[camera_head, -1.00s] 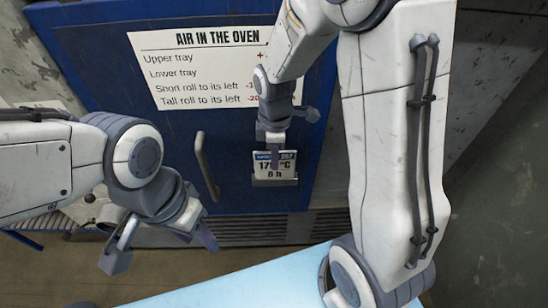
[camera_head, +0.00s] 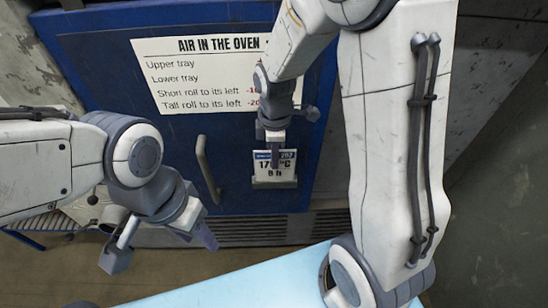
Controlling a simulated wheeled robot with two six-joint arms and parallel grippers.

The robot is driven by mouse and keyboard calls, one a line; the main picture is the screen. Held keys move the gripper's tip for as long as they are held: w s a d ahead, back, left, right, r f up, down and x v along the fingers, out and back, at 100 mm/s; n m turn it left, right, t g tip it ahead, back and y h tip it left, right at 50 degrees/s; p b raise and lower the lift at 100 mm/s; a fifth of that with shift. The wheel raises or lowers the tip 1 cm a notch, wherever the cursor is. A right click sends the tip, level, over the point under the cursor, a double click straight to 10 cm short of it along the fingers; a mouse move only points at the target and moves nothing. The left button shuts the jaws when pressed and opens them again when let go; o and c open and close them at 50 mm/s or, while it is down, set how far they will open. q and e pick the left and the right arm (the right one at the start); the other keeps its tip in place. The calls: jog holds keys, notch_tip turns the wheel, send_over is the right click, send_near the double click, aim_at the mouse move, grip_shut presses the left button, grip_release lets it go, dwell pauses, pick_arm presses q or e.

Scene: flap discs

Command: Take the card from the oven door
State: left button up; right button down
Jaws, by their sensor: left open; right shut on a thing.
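The card (camera_head: 268,172) is white with a blue top band and dark print. It stands upright at a small grey holder (camera_head: 275,183) on the blue oven door (camera_head: 235,180). My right gripper (camera_head: 275,155) reaches down from above and is shut on the card's upper edge, covering part of its print. I cannot tell whether the card's lower edge is still inside the holder. My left gripper (camera_head: 165,248) is open and empty at the lower left, well apart from the door.
A white notice (camera_head: 195,75) headed "AIR IN THE OVEN" is on the door above, partly hidden by my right arm. A grey door handle (camera_head: 207,170) stands out left of the card. A vent grille (camera_head: 270,228) lies below. A light blue surface (camera_head: 260,285) is in front.

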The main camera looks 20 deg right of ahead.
jog(key=shift+r+p, duration=2.2)
jog(key=shift+r, duration=0.55)
